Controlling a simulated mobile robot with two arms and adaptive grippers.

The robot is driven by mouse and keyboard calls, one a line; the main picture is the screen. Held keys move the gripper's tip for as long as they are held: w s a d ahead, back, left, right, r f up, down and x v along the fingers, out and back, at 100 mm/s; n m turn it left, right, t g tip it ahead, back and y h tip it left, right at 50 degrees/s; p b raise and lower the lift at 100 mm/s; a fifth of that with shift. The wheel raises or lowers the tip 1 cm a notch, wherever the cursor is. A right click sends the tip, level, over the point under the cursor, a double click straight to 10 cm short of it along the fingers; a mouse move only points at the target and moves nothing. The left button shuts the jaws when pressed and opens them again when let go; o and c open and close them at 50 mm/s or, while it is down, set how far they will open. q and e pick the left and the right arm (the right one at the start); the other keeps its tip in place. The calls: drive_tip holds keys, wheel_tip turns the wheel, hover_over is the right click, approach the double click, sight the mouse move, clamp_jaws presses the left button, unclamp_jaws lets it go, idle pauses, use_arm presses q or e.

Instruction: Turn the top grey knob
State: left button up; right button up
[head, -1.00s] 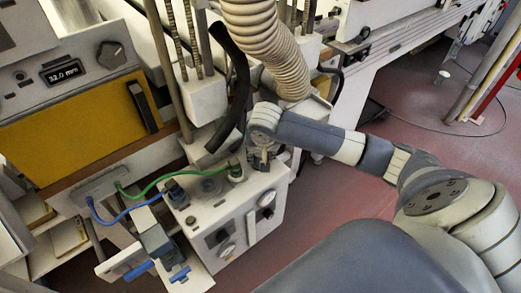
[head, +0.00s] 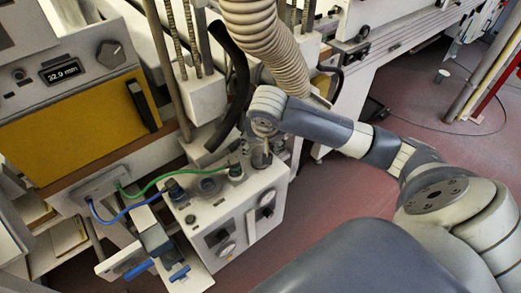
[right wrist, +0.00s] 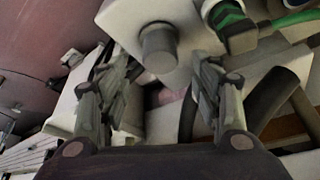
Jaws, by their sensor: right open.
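A grey round knob (right wrist: 158,45) stands out from the white box in the right wrist view, at the top middle. It lies ahead of my right gripper (right wrist: 160,75), whose two fingers are spread either side with a gap between them. The fingers look apart from the knob. In the head view my right gripper (head: 262,155) hangs over the back right corner of the white control box (head: 190,222) and hides most of that corner. The knob cannot be made out clearly there. My left gripper is not in view.
A green-cabled plug (head: 235,170) sits close left of my right gripper. A thick black hose (head: 235,90) and a beige ribbed duct (head: 262,45) hang behind it. A blue cable (head: 125,212) runs to the box. Open red floor (head: 330,205) lies to the right.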

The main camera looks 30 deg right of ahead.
drive_tip(key=v, duration=0.6)
idle(0.3)
